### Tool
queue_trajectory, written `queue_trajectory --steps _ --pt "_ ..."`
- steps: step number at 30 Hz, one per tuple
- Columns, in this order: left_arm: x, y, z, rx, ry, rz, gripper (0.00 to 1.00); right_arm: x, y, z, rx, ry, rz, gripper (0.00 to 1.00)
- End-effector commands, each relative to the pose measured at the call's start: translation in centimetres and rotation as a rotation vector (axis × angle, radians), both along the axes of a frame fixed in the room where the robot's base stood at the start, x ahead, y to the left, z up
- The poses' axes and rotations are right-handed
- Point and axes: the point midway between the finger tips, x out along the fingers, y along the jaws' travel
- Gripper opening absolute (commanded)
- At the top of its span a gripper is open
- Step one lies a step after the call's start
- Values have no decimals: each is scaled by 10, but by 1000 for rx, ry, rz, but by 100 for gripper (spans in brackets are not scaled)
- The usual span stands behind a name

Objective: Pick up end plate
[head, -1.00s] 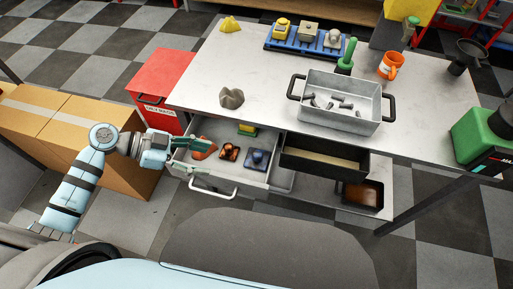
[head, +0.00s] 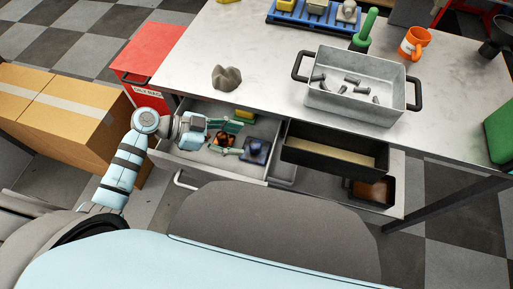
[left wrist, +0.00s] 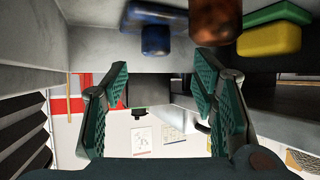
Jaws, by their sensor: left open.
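An open grey drawer (head: 181,157) under the table holds several small parts. I cannot tell for sure which one is the end plate. A copper-brown part (head: 222,140) lies by my left gripper, partly hidden by its fingers. A dark blue part (head: 257,151) is to its right, and a yellow and green part (head: 246,113) is behind. My left gripper (head: 231,138) is open over the drawer, its teal fingers apart. The left wrist view shows nothing between the fingers (left wrist: 164,108); the blue part (left wrist: 156,30), brown part (left wrist: 215,18) and yellow-green part (left wrist: 270,37) are beyond them. My right gripper is out of view.
A grey bin (head: 322,99) with bolts and a grey lumpy piece (head: 226,78) stand on the table (head: 260,60) above the drawer. Cardboard boxes (head: 60,120) and a red cabinet (head: 150,48) are left.

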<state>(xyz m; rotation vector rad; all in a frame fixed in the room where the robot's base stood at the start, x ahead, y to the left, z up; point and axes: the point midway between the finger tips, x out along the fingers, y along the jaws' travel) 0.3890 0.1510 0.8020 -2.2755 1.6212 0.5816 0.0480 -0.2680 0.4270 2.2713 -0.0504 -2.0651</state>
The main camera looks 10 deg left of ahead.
Motion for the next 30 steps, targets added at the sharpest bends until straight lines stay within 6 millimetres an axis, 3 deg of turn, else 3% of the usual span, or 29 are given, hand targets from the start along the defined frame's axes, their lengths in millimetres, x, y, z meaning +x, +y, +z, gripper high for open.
queue_trajectory --steps 9,17,27,30 --pt "9 -43 -26 -2 -1 -2 53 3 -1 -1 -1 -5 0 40" --pt "11 -48 -30 2 0 -4 53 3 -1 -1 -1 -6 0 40" --pt "11 -48 -29 1 -1 -4 0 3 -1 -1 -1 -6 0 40" --pt "11 -48 -29 0 -1 -4 0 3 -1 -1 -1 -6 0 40"
